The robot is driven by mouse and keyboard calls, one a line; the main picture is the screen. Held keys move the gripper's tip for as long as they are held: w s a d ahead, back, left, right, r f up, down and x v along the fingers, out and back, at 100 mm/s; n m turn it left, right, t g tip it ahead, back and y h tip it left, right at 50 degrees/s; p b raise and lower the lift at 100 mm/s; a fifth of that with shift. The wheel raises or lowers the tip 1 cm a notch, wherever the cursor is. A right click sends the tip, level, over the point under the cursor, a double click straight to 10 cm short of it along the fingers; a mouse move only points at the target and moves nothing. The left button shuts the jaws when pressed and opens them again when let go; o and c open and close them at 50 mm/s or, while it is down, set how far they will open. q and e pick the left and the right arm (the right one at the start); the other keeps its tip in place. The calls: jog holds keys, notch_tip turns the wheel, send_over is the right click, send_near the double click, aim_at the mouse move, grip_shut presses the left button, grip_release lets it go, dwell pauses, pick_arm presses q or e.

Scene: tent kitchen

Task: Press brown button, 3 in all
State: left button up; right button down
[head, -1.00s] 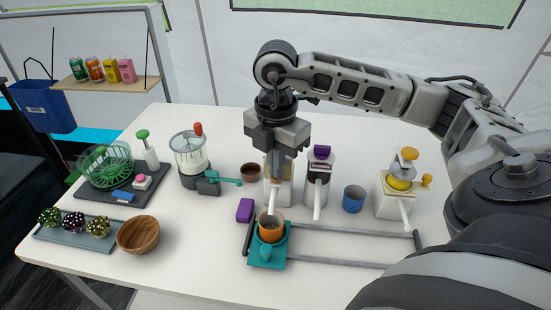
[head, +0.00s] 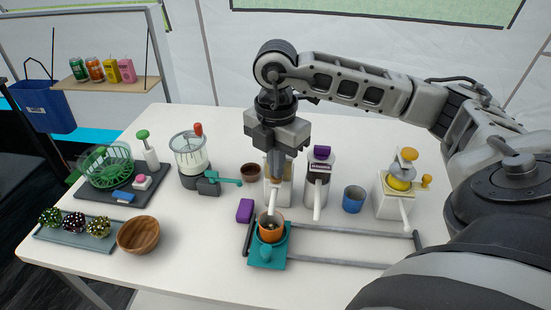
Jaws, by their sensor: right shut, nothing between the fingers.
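My right gripper (head: 277,158) is shut and empty, pointing straight down over the top of the left white dispenser (head: 279,195). It covers most of that dispenser's top, so the brown button is hidden and I cannot tell whether the fingers touch it. The dispenser's white spout slopes down over an orange cup (head: 271,236). The cup stands on a teal holder (head: 281,257), with small light bits visible inside. My left gripper is not in view.
A dispenser with a purple top (head: 321,152) stands just right. Farther right are a blue cup (head: 353,199) and a yellow-topped dispenser (head: 392,197). Grey rails (head: 345,230) run right from the holder. A purple block (head: 245,210) and brown cup (head: 250,171) are left.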

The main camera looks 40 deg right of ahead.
jog(key=shift+r, duration=0.1)
notch_tip(320, 180, up, 6)
jog(key=p, duration=0.5)
dwell(0.4)
